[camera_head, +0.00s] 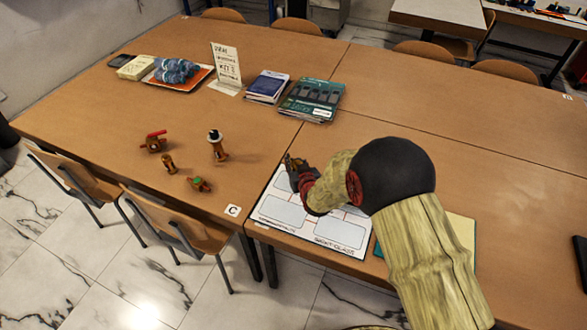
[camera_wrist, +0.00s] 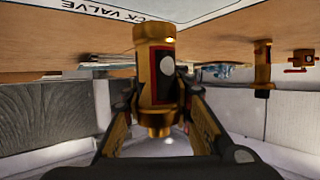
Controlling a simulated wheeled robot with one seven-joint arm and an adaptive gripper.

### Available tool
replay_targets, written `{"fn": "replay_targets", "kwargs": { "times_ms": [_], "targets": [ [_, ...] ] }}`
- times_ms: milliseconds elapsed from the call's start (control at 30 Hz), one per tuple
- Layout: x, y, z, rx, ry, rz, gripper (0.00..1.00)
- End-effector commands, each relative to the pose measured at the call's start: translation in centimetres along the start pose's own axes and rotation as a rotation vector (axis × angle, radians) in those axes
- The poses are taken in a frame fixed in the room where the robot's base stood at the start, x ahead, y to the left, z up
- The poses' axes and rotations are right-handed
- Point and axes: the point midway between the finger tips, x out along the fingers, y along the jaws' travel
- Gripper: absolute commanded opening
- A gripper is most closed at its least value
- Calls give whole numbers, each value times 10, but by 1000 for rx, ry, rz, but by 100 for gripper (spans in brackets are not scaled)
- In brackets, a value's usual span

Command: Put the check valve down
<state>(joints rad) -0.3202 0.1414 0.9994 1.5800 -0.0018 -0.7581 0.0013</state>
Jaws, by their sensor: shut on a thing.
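The check valve (camera_wrist: 155,78) is a brass cylinder with a dark, red-edged label and a white dot. In the wrist view it stands between the two fingers of my gripper (camera_wrist: 155,110), which is shut on it. In the head view my gripper (camera_head: 297,172) is over the upper left part of a white mat (camera_head: 283,210) with outlined grey panels. The valve cannot be made out clearly there. In the wrist view the mat's printed words "CK VALVE" (camera_wrist: 103,8) show upside down. I cannot tell whether the valve touches the mat.
On the table left of the mat stand a red-handled valve (camera_head: 153,141), a dark-topped brass fitting (camera_head: 216,146), a small brass fitting (camera_head: 169,163) and a green-handled valve (camera_head: 199,184).

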Motion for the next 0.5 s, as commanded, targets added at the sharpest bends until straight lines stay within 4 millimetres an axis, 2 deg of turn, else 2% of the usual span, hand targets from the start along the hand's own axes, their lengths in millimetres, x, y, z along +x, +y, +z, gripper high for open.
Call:
{"fn": "replay_targets", "kwargs": {
  "times_ms": [33,133,500],
  "targets": [
    [4,0,12,0,-2,0,0],
    [10,0,26,0,-2,0,0],
    [11,0,28,0,0,0,0]
  ]
}}
